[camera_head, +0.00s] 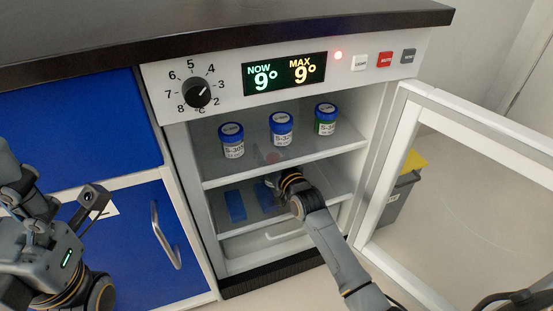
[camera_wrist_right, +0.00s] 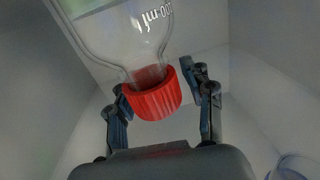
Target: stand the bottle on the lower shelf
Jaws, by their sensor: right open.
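The bottle (camera_wrist_right: 130,40) is clear glass with a red cap or collar (camera_wrist_right: 155,95) and a printed scale. In the right wrist view, my right gripper (camera_wrist_right: 154,82) is open, with one finger on each side of the red part. I cannot tell whether the fingers touch it. In the head view my right arm reaches into the open cabinet over the lower shelf (camera_head: 248,226); a faint reddish spot shows just above its hand, and the bottle's glass is hard to make out. My left arm is at the left edge; its fingers do not show.
The upper shelf (camera_head: 220,182) holds three blue-capped jars: left (camera_head: 232,147), middle (camera_head: 281,135) and right (camera_head: 325,126). Blue patches (camera_head: 235,206) mark the lower shelf. The glass door (camera_head: 375,185) stands open on the right. A grey bin (camera_head: 397,203) stands behind it.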

